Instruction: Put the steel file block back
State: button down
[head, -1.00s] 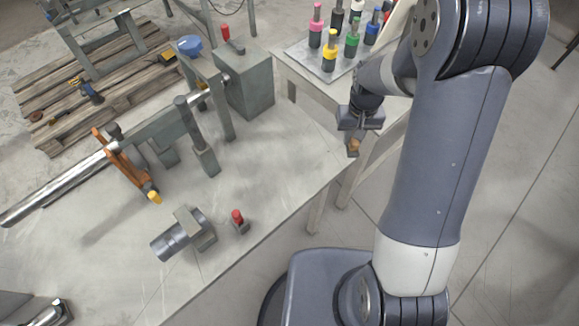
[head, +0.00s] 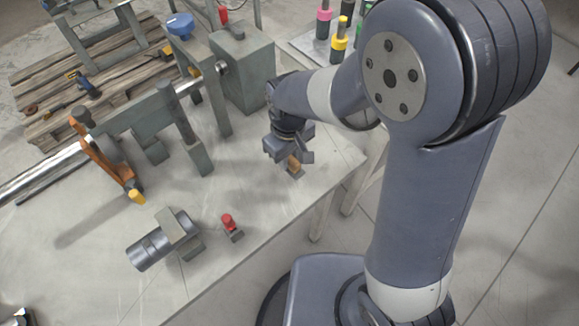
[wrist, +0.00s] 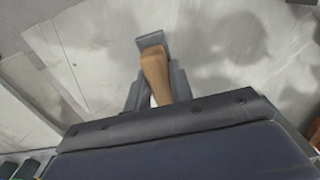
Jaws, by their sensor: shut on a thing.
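My gripper (head: 290,155) is shut on a small piece with a tan wooden grip (head: 294,164), which I take to be the steel file block. It hangs below the fingers over the right end of the grey table (head: 262,215). In the wrist view the tan grip (wrist: 154,75) sits between my two fingers (wrist: 155,95), with a grey end piece beyond it. I cannot tell whether its lower end touches the table.
A small grey block with a red knob (head: 229,226) and a grey cylinder in a bracket (head: 160,243) stand at the table's front. A big grey box (head: 244,75) stands behind my gripper. An orange clamp (head: 110,165) holds the long shaft at left. Bare tabletop lies between.

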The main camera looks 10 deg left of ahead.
aim_at(290, 167)
jog(key=shift+f, duration=2.15)
jog(key=shift+f+b, duration=0.2)
jog(key=shift+b, duration=0.1)
jog(key=c, duration=1.3)
grip_release()
jog(key=shift+o, duration=0.2)
jog(key=shift+r, duration=0.15)
notch_tip(290, 167, up, 12)
jog(key=shift+r+p, duration=0.1)
jog(key=shift+p, duration=0.5)
jog(key=shift+f+b, duration=0.35)
jog(key=shift+f, duration=3.95)
